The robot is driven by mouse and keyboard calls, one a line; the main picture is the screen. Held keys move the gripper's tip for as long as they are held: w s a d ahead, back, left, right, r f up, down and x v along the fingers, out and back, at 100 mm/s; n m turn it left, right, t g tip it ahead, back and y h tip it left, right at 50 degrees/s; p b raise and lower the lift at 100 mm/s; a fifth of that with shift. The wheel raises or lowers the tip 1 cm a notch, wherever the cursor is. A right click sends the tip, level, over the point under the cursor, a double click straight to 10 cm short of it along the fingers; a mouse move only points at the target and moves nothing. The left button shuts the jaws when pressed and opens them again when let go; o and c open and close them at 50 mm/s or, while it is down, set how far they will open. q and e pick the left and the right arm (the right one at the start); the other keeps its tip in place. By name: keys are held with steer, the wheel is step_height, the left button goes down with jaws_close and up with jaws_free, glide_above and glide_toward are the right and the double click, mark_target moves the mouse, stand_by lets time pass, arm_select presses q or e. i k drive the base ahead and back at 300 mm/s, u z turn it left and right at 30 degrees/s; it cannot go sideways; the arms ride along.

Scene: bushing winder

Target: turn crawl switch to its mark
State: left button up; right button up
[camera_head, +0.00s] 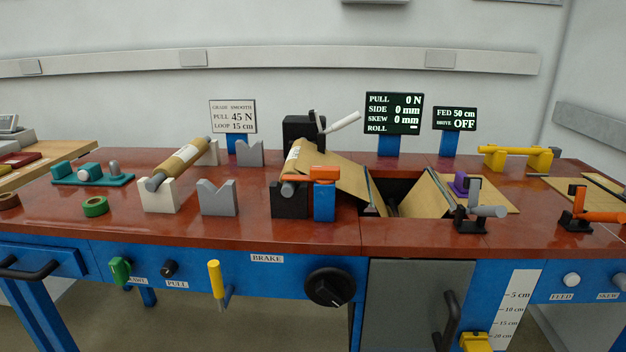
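The crawl switch appears to be the green knob (120,270) on the blue front panel at the left. A label (137,281) beside it is partly hidden by the knob, and only its last letters show. The switch's mark cannot be made out at this size. Neither of my grippers is in view, and nothing is touching the knob.
A black PULL knob (169,268), a yellow lever (216,279) and a large black dial (331,287) are to the right on the panel. A drawer handle (28,270) sticks out at the left. A display (455,119) reads OFF. Space before the panel is clear.

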mark_target(120, 269)
steer(key=u, duration=2.2)
steer(key=k, duration=1.2)
steer(key=u, duration=1.1)
steer(key=i, duration=1.25)
steer(key=z, duration=0.65)
steer(key=i, duration=1.9)
steer(key=z, duration=2)
steer(key=i, duration=0.8)
steer(key=z, duration=0.8)
